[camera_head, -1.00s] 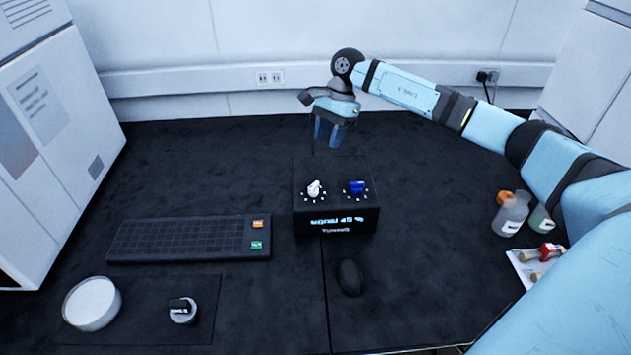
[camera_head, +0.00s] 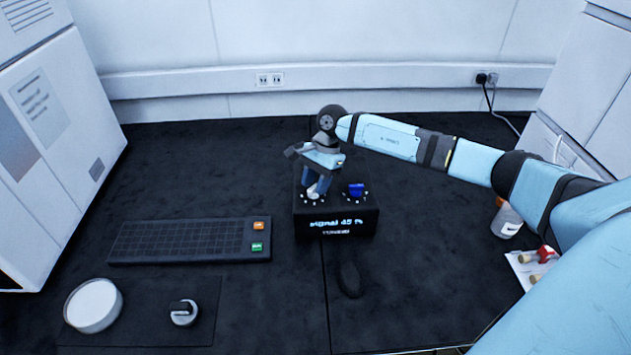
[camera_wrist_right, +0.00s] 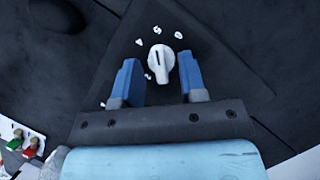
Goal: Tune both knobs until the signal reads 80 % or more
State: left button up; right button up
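The black tuner box (camera_head: 336,221) stands on the dark bench, and its display reads about "signal 45 %". A white knob (camera_head: 313,190) is on its top left and a blue knob (camera_head: 356,189) on its top right. My right gripper (camera_head: 316,186) points down at the white knob. In the right wrist view the gripper (camera_wrist_right: 160,82) is open, with its blue fingers on either side of the white knob (camera_wrist_right: 160,62) and gaps between them and the knob. The blue knob is not visible in the wrist view. My left gripper is not in view.
A white round dish (camera_head: 93,305) and a small dark-topped item (camera_head: 183,312) lie front left. Bottles (camera_head: 507,221) and a tray (camera_head: 522,262) are at right.

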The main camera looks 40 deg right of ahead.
grip_shut()
jog(key=shift+s+m+t+b, duration=0.1)
jog(key=shift+m+t+b, duration=0.3)
jog(key=shift+m, duration=0.7)
jog(key=m+t, duration=0.1)
jog(key=m, duration=0.1)
jog(key=shift+s+m, duration=0.1)
jog(key=shift+m, duration=0.2)
jog(key=m+t, duration=0.1)
jog(key=m, duration=0.1)
jog(key=shift+m, duration=0.3)
jog(key=shift+s+m+h, duration=0.1)
jog(key=shift+m+h, duration=0.2)
jog(key=shift+m, duration=0.3)
jog(key=shift+m+t, duration=0.3)
